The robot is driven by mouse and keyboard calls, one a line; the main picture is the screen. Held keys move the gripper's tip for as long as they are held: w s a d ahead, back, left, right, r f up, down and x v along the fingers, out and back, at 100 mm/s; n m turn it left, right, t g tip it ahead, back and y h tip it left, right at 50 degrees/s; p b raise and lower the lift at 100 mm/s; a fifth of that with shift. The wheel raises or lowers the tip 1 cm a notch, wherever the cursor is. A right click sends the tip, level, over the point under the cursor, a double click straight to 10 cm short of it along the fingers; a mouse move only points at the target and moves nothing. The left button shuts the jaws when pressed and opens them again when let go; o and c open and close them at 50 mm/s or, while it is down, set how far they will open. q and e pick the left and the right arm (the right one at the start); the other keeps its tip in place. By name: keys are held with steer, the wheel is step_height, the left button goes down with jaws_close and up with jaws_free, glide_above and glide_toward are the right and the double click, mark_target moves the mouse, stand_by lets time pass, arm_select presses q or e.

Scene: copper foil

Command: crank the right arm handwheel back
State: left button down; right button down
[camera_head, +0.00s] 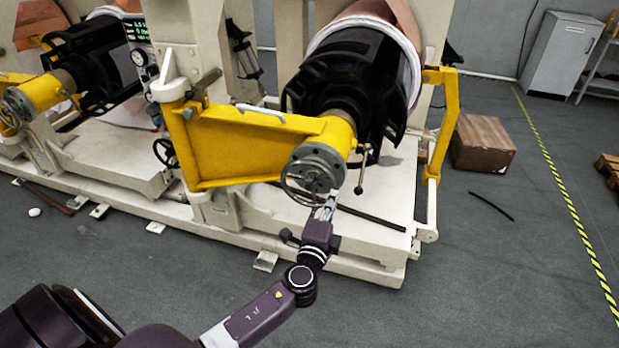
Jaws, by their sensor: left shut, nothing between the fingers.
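The right arm handwheel (312,178) is a grey spoked wheel on the near end of the yellow right arm (240,150). It stands below and in front of the black chuck and the copper foil roll (375,25). My left gripper (331,197) is at the lower right part of the wheel's rim, with its fingers pointing up. The fingers are shut with nothing between them. I cannot tell whether they touch the rim. My right gripper is not in view.
A lever with a ball end (361,175) hangs just right of the wheel. The cream machine base (370,240) lies below. A second handwheel (16,106) is at far left. A brown box (482,143) stands right.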

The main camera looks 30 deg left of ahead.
mark_target(299, 162)
arm_select(q)
steer(key=a+r+p, duration=0.1)
steer(key=a+r, duration=0.1)
steer(key=s+a+r+p, duration=0.1)
steer(key=a+r, duration=0.1)
steer(key=a, duration=0.1)
steer(key=s+a+r+p, duration=0.1)
steer(key=a+r, duration=0.1)
steer(key=a, duration=0.1)
steer(key=shift+a, duration=0.1)
steer(key=shift+s+a+f+b, duration=0.1)
steer(key=shift+s+a+b, duration=0.1)
steer(key=shift+a, duration=0.35)
steer(key=shift+s+a+b, duration=0.1)
steer(key=shift+a+b, duration=0.05)
steer(key=shift+a, duration=0.4)
steer(key=shift+a, duration=0.1)
